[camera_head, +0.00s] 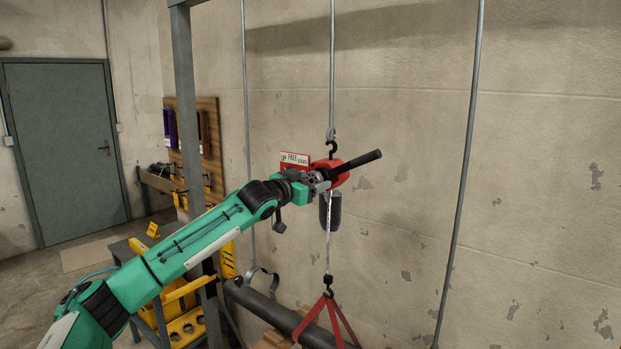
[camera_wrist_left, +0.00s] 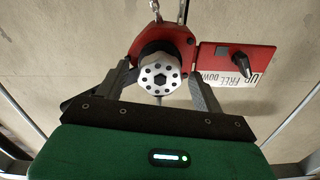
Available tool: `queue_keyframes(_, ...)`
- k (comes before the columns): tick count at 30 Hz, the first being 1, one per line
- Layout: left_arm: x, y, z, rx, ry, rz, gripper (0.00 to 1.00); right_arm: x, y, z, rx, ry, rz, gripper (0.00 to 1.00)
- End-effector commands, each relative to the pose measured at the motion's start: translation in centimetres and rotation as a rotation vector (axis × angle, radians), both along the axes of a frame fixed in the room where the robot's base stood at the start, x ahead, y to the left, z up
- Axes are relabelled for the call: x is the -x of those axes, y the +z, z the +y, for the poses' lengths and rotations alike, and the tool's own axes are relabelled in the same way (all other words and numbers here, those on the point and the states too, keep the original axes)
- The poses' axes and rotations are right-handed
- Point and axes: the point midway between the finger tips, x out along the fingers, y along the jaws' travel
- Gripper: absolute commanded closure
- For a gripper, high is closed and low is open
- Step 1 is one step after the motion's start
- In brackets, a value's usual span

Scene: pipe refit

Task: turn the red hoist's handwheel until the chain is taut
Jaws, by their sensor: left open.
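The red hoist (camera_head: 341,169) hangs from a hook and rod before the wall. Its silver handwheel (camera_wrist_left: 160,74), ringed with dark holes, faces my left wrist camera. My left gripper (camera_head: 319,184) is at the hoist in the head view and covers the wheel there. In the left wrist view the open left gripper (camera_wrist_left: 160,82) has one finger on each side of the wheel; whether they touch it I cannot tell. The load chain (camera_head: 328,240) runs straight down to a red spreader (camera_head: 329,307); its tension cannot be judged. My right gripper is out of view.
A black lever (camera_head: 362,166) sticks out right of the hoist. A dark chain bag (camera_head: 331,208) hangs below it. A red plate with a selector knob (camera_wrist_left: 242,64) and an "UP FREE DOWN" label (camera_head: 295,158) sits beside it. A dark pipe (camera_head: 268,307) lies below. A grey post (camera_head: 187,110) stands left.

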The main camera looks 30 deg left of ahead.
Motion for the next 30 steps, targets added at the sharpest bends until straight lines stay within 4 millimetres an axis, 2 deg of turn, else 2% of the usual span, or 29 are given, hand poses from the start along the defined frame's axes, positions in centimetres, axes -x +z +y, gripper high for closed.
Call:
queue_keyframes(6, 0.0, 0.0, 0.0, 0.0, 0.0, 0.0, 0.31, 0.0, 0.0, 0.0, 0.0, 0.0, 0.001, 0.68)
queue_keyframes(13, 0.0, 0.0, 0.0, 0.0, 0.0, 0.0, 0.76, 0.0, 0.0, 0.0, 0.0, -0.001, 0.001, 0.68)
queue_keyframes(23, 0.0, 0.1, 0.0, -0.037, 0.0, -0.003, 0.76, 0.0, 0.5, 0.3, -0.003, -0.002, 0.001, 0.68)
queue_keyframes(30, 0.0, 0.3, -0.1, -0.17, -0.001, -0.013, 0.76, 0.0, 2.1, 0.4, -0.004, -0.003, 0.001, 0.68)
